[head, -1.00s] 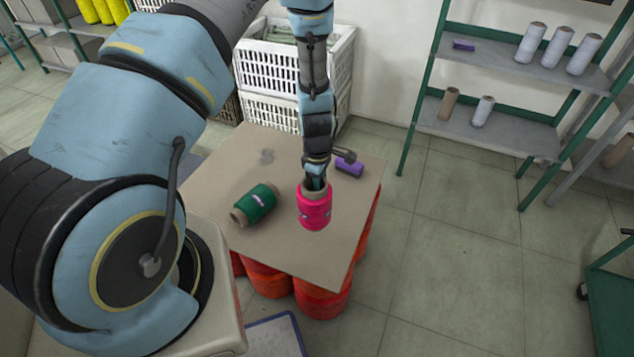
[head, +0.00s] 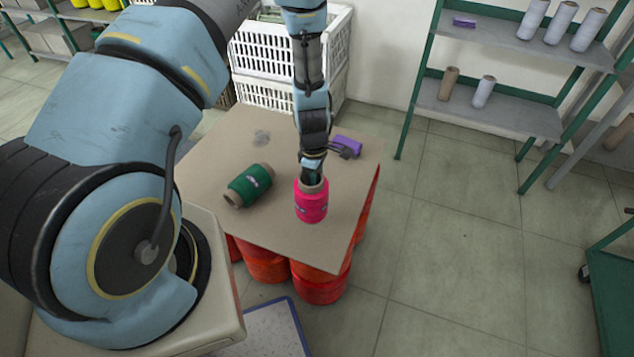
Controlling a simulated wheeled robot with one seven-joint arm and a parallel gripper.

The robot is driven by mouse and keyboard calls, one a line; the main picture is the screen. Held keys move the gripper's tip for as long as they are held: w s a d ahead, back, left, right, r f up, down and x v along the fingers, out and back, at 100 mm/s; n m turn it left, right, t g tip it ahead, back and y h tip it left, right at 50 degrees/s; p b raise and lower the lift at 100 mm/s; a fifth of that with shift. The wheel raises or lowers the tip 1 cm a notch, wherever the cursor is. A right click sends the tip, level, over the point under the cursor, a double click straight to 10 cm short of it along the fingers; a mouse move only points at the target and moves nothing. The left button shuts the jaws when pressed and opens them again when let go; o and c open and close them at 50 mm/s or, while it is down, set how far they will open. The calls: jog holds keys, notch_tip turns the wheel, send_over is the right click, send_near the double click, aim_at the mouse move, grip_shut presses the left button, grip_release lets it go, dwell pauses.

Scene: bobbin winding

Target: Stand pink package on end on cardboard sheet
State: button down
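The pink package (head: 311,203) is a bright pink yarn spool on a brown tube. It is upright over the right front part of the cardboard sheet (head: 275,228). My gripper (head: 312,180) points down at the top of its tube and is shut on it. The fingertips are mostly hidden by the tube rim. I cannot tell whether the package's lower end touches the sheet.
A green spool (head: 250,186) lies on its side to the left on the sheet. Red spools (head: 320,287) stand under the sheet. White crates (head: 275,97) stand behind; shelves (head: 487,107) are at right.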

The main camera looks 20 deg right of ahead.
jog(key=shift+f+b, duration=1.4)
jog(key=shift+f, duration=0.7)
jog(key=c, duration=0.7)
grip_release()
jog(key=r, duration=0.3)
jog(key=r+b, duration=0.1)
jog(key=r, duration=0.7)
jog(key=shift+w+a, duration=0.25)
